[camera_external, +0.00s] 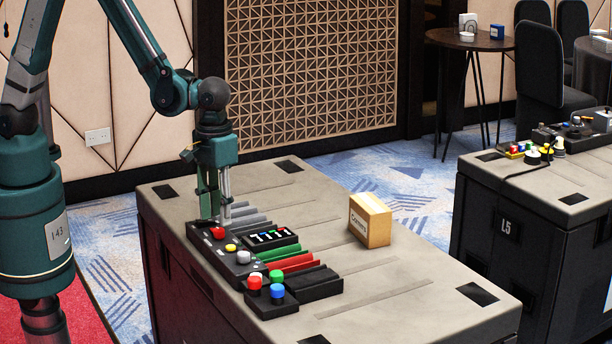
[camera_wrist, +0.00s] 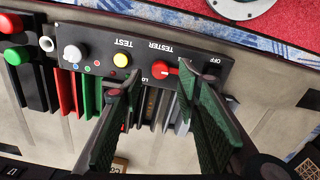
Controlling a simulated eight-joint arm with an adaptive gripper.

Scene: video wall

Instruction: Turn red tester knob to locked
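The red tester knob (camera_wrist: 166,68) sits on a dark tester panel (camera_wrist: 205,48), which appears upside down in the wrist view. "OFF" is printed near the knob's right side, and a label starting "LO" is partly hidden by a finger. Which mark the knob points at is unclear. My gripper (camera_wrist: 160,76) is open, with its green-padded fingers apart on either side of the knob. Contact with the knob cannot be told. In the external view my gripper (camera_external: 215,208) points down just above the red knob (camera_external: 218,233).
The panel also has a yellow button (camera_wrist: 121,60) and a white knob (camera_wrist: 73,53). Coloured slats (camera_external: 290,264), red and blue buttons (camera_external: 277,291) and a small switch box (camera_external: 270,238) stand close by. A cardboard box (camera_external: 370,222) stands further right on the grey case top (camera_external: 400,280).

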